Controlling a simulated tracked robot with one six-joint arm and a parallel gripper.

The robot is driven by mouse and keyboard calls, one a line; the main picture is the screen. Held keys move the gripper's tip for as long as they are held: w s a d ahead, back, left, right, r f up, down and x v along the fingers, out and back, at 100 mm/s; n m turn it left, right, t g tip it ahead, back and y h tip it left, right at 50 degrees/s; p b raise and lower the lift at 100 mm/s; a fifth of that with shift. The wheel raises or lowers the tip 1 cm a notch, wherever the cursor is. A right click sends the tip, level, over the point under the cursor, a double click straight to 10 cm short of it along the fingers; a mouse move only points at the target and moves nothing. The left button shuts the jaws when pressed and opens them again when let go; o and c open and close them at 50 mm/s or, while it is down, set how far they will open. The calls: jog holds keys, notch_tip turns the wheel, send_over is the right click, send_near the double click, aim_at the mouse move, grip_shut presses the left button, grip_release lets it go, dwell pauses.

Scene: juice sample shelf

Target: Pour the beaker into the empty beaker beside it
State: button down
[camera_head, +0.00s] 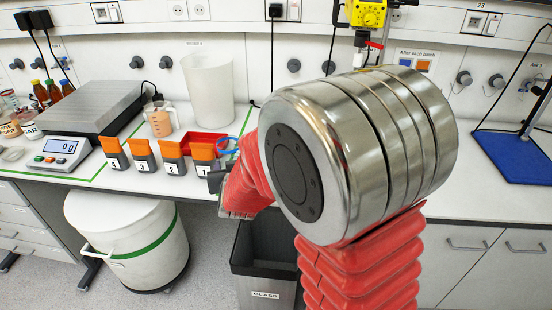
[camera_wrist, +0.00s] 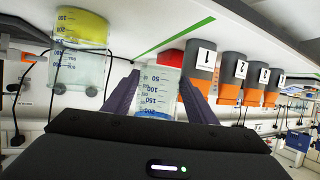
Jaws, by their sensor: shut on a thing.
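My gripper (camera_wrist: 160,82) is shut on a clear beaker (camera_wrist: 155,100) with blue graduations, seen between its dark fingers in the wrist view, which is upside down. The held beaker looks upright. Blue shows near its mouth, but I cannot tell whether this is liquid. A second clear beaker (camera_wrist: 84,68) stands upright to the left in that view, with yellow liquid (camera_wrist: 82,27) in its lower part. In the head view, my arm covers most of the gripper and I cannot make out either beaker clearly.
Numbered grey-orange bins (camera_head: 172,157) line the bench beside a red tray (camera_head: 203,142). A measuring jug (camera_head: 161,120), a large translucent vessel (camera_head: 209,92) and a scale (camera_head: 58,150) stand left. A dark waste bin (camera_head: 262,258) is below; a blue stand base (camera_head: 518,158) is right.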

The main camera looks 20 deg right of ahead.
jog(key=shift+a+r, duration=0.75)
jog(key=shift+a, duration=0.2)
jog(key=shift+d+f, duration=0.15)
dwell(0.7)
